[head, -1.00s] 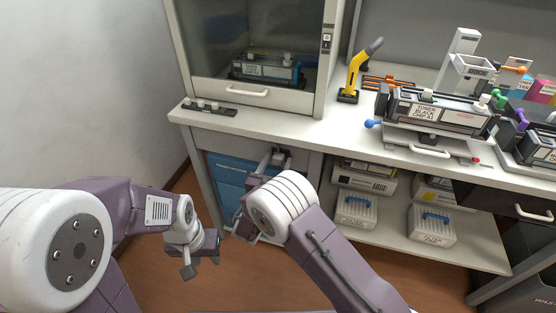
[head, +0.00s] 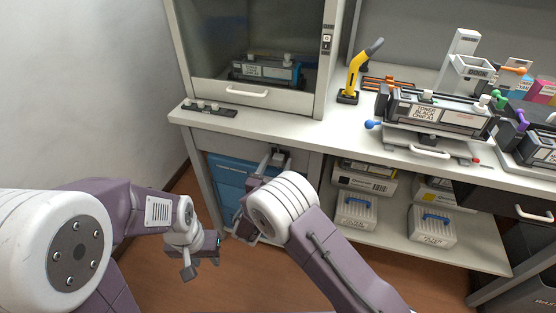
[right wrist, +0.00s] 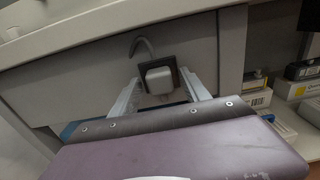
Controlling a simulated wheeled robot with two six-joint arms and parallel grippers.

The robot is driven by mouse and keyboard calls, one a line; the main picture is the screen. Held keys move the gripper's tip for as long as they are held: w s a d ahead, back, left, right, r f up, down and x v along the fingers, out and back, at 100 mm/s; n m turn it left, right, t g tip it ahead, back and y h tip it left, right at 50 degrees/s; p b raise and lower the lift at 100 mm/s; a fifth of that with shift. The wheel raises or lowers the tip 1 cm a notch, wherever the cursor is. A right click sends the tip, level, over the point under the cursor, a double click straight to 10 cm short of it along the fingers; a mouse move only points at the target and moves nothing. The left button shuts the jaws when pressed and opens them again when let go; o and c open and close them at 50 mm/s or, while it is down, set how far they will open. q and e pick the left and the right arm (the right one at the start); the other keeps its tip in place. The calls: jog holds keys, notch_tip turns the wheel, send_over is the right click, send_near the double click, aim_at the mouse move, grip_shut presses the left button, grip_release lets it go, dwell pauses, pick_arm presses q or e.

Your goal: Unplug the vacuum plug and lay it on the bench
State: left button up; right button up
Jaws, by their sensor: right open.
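The vacuum plug (right wrist: 159,80) is a pale grey block in a dark square socket (right wrist: 183,74) on the panel under the bench top. A grey cord (right wrist: 143,44) curves above it. My right gripper (right wrist: 162,92) is open, with one finger on each side of the plug; I cannot tell whether they touch it. In the head view my right gripper (head: 271,160) reaches under the bench edge, and the plug is hard to make out there. My left gripper (head: 202,264) hangs low over the floor, apart from the bench; its jaw opening is unclear.
The white bench top (head: 285,126) has free room between the black switch strip (head: 209,109) and the yellow tool (head: 354,78). A glass-fronted cabinet (head: 258,45) stands behind. A blue bin (head: 229,177) and a shelf with boxes (head: 363,178) are below.

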grip_shut()
jog(key=v, duration=0.6)
jog(key=shift+p, duration=0.45)
dwell(0.7)
